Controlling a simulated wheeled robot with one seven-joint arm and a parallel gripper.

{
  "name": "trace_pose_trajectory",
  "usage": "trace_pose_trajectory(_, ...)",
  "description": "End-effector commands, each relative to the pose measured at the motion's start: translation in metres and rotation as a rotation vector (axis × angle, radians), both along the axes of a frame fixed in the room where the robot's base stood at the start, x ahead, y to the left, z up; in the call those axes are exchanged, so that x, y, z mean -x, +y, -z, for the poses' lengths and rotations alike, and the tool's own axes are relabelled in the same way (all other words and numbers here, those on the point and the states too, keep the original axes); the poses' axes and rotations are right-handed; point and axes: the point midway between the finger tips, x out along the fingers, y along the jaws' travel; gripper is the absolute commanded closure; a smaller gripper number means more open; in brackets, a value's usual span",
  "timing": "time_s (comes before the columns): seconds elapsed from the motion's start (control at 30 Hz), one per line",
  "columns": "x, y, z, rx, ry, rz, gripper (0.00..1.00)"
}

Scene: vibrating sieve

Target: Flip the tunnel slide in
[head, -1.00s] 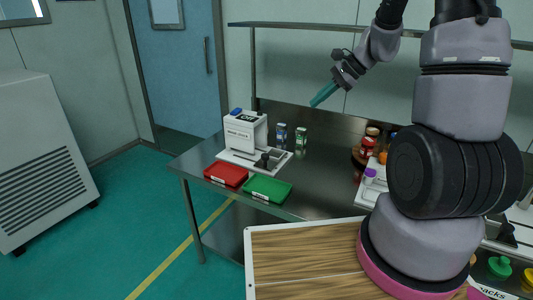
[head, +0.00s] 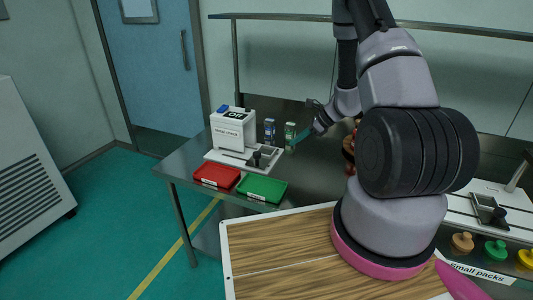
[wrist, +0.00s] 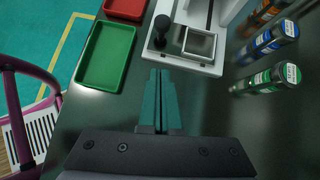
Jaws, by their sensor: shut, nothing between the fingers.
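The white visual check machine (head: 232,130) stands on the steel table, with a display on top and a white base plate in front. Its slide, a square frame (wrist: 199,43) beside a black knob (wrist: 162,24), sits out on the base plate; the dark knob and frame also show in the head view (head: 263,157). The inside of the tunnel is hidden. My gripper (head: 301,136) is to the right of the machine, above the table. In the wrist view my gripper's teal fingers (wrist: 160,75) are shut and empty, pointing toward the base plate's near edge, apart from the knob.
A red tray (head: 217,176) and a green tray (head: 262,188) lie in front of the machine. Several small vials, one with a green label (head: 290,136), stand behind and right of the slide. A shelf rail (head: 300,18) runs above. The "Small packs" station (head: 480,268) is at right.

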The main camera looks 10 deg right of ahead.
Motion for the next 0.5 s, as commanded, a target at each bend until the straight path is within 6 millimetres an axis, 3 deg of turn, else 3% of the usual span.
trace_pose_trajectory(0.27, -0.003, 0.007, 0.007, 0.001, 0.001, -0.004, 1.00)
trace_pose_trajectory(0.5, -0.016, 0.034, 0.040, 0.000, 0.002, -0.005, 1.00)
